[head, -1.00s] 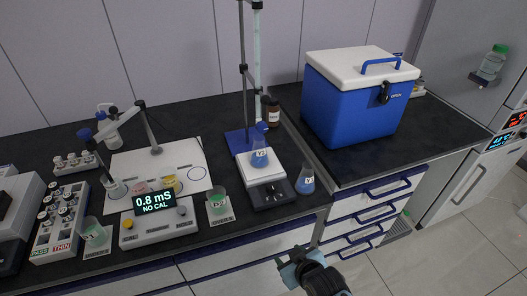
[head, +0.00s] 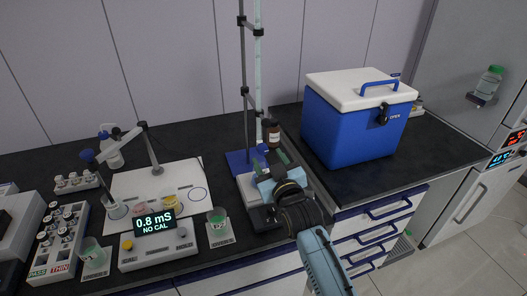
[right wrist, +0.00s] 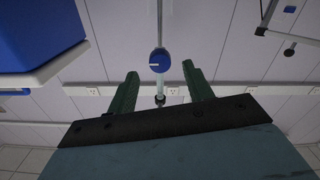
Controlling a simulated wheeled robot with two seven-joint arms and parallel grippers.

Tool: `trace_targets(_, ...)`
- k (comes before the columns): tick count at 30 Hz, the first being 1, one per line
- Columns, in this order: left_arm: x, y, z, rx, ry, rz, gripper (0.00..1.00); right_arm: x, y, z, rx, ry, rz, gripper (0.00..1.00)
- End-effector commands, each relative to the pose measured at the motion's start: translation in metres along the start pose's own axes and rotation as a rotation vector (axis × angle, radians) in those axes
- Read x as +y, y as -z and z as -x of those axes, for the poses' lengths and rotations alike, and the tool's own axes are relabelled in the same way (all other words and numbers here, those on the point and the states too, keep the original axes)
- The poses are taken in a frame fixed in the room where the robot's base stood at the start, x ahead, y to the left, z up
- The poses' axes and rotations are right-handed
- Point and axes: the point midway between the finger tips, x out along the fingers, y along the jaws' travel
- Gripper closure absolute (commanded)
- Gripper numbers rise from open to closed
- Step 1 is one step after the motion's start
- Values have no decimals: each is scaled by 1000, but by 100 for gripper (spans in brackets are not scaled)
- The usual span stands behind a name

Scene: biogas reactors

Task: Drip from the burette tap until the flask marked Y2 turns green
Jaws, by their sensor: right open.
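The burette (head: 258,75) is a pale tube clamped upright on a stand, with a blue tap (head: 262,148) near its lower end. The tap's round blue knob also shows in the right wrist view (right wrist: 159,60). My right gripper (head: 268,163) is open just in front of the tap. In the right wrist view its green fingers (right wrist: 160,72) stand either side of the knob's line, with nothing gripped; I cannot tell whether they touch it. The flask marked Y2 is hidden behind my right gripper, above the white stirrer plate (head: 246,188). My left gripper is not in view.
A brown bottle (head: 273,133) stands just behind the tap. A blue cooler (head: 345,125) fills the bench to the right. A P2 beaker (head: 217,226), a meter reading 0.8 mS (head: 157,243) and a tube rack (head: 58,235) stand left.

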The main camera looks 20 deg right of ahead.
Motion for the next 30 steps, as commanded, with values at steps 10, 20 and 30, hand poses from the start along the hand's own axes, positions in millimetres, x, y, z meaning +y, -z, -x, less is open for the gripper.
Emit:
trace_targets(10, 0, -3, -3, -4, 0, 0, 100, 0, -1, -43, -1, 0, -1, 49)
trace_targets(20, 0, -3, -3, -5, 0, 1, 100, 0, -1, -48, -1, 0, -1, 49)
trace_targets(30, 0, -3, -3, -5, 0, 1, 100, 0, -1, -48, -2, 0, 0, 87)
